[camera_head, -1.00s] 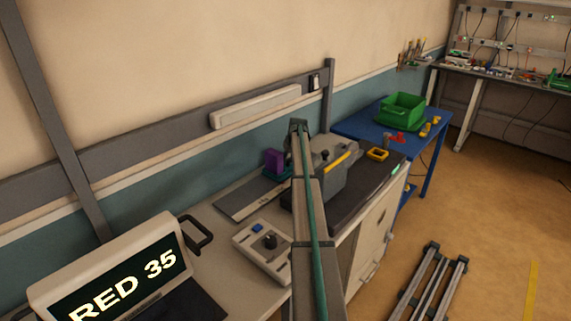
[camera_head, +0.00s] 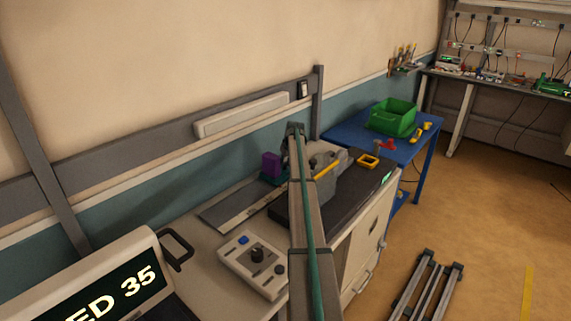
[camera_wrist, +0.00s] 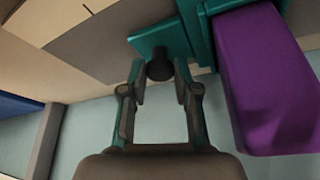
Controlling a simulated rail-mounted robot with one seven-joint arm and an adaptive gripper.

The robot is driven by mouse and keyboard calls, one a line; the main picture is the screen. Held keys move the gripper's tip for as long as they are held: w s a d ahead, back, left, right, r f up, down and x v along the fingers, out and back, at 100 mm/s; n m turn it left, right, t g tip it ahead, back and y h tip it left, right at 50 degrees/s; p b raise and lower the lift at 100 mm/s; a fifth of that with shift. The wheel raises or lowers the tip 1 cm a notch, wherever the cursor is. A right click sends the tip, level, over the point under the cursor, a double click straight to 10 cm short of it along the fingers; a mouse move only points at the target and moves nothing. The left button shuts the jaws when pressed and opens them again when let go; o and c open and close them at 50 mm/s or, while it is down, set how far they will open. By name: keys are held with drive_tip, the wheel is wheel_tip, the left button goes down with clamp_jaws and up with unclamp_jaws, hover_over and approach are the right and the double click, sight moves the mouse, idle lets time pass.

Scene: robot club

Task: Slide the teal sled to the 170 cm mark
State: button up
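The teal sled (camera_head: 268,180) sits at the back of the bench by the wall, with an upright purple block (camera_head: 271,162) on it. In the wrist view, the sled's teal plate (camera_wrist: 150,36) bears a dark round knob (camera_wrist: 160,66), and the purple block (camera_wrist: 265,80) stands to its right. My gripper (camera_wrist: 159,82) has its two fingers apart on either side of the knob, with a gap showing between them. I cannot tell whether a finger touches the knob. In the head view my arm hides the gripper. No 170 cm mark is legible.
A grey plate (camera_head: 225,208) lies left of the sled. A control box with a black knob (camera_head: 257,255) and a display screen (camera_head: 110,298) stand nearer. A blue table (camera_head: 350,131) with a green bin (camera_head: 392,117) is beyond the bench. Rails (camera_head: 427,285) lie on the floor.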

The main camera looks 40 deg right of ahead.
drive_tip(key=o, duration=0.5)
drive_tip(key=shift+c, duration=0.2)
drive_tip(key=shift+r, duration=0.1)
drive_tip(key=v, duration=1.1)
drive_tip(key=shift+r, duration=0.4)
drive_tip(key=shift+s+a, duration=0.1)
drive_tip(key=shift+s, duration=0.05)
